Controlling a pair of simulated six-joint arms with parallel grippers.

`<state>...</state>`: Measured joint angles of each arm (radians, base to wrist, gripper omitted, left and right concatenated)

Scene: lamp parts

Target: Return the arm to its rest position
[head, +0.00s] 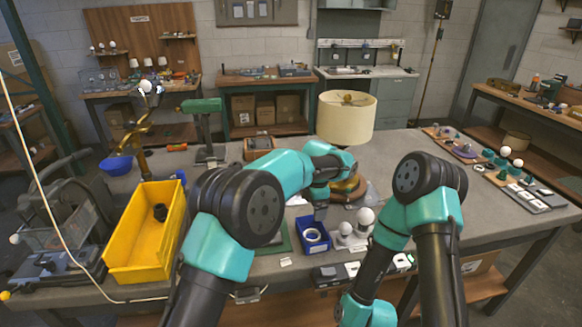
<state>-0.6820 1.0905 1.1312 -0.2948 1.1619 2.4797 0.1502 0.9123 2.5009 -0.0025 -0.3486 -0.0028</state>
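My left arm reaches over the middle of the bench. Its gripper (320,211) points down just behind a small blue bin (313,244); its fingers are too small to tell open from shut. A lamp with a cream shade (346,121) stands behind this arm, its round brown base (350,190) partly hidden by my wrist. Two white bulbs (365,216) stand upright right of the bin. My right arm is folded down at the front right, with its wrist low at the bench's front edge. Its gripper is out of view below the picture.
A yellow bin (150,232) holding a dark part stands at the left. A brass lamp arm (135,135) and a green-topped stand (205,130) are behind it. Trays of small parts (505,175) line the right side. Bare bench (410,145) lies right of the shade.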

